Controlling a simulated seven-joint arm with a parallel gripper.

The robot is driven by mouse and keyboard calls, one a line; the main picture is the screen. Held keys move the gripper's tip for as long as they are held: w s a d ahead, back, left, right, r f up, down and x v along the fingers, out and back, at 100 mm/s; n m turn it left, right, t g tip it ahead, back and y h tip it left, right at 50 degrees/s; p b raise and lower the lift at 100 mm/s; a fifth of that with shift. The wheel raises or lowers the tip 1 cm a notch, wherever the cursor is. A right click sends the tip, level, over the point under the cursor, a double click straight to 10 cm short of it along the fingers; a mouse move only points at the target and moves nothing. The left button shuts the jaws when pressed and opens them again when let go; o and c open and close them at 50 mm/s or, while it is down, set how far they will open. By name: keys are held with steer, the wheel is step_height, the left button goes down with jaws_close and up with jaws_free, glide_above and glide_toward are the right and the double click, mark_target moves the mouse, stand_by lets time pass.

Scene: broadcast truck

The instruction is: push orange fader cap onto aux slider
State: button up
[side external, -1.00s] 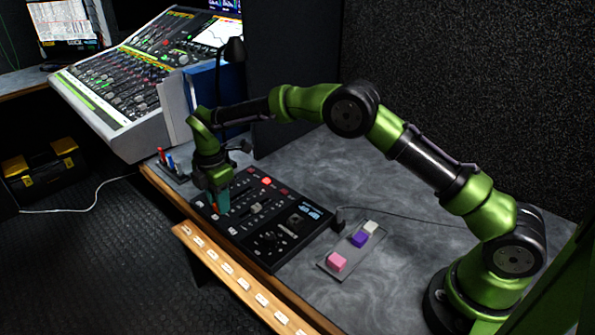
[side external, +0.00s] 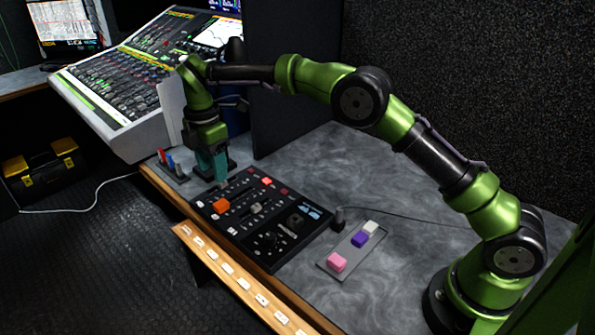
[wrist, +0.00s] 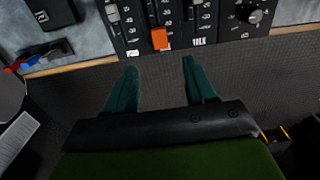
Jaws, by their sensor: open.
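The orange fader cap (side external: 221,206) sits on the black control panel (side external: 272,240), at the near left part of its slider area. In the wrist view the orange cap (wrist: 160,38) sits at the lower end of a slider track, beside the printed scale. My gripper (side external: 222,184) is open and empty, above the panel's far left edge and apart from the cap. In the wrist view its two teal fingers (wrist: 160,75) are spread, with the cap beyond their tips. Whether the cap is fully seated on the slider cannot be told.
A grey tray (side external: 323,264) holds pink (side external: 337,262), purple (side external: 359,239) and white (side external: 371,227) caps. A small holder with red and blue items (side external: 168,162) stands left of my gripper. A large mixing console (side external: 140,85) stands behind. The grey tabletop right of the panel is mostly clear.

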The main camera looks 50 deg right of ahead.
step_height(320, 180, up, 7)
stand_by(0.3)
steer(key=shift+f, duration=0.15)
steer(key=s+d+r+m+t+y, duration=0.1)
steer(key=s+d+r+m+t, duration=0.1)
steer(key=s+d+m, duration=0.4)
steer(key=s+d+r+m+t+y, duration=0.1)
steer(key=s+d+m+t, duration=0.4)
steer(key=s+m, duration=1.1)
steer(key=shift+s+d+r, duration=0.4)
steer(key=shift+s+d, duration=0.25)
steer(key=shift+s, duration=4.15)
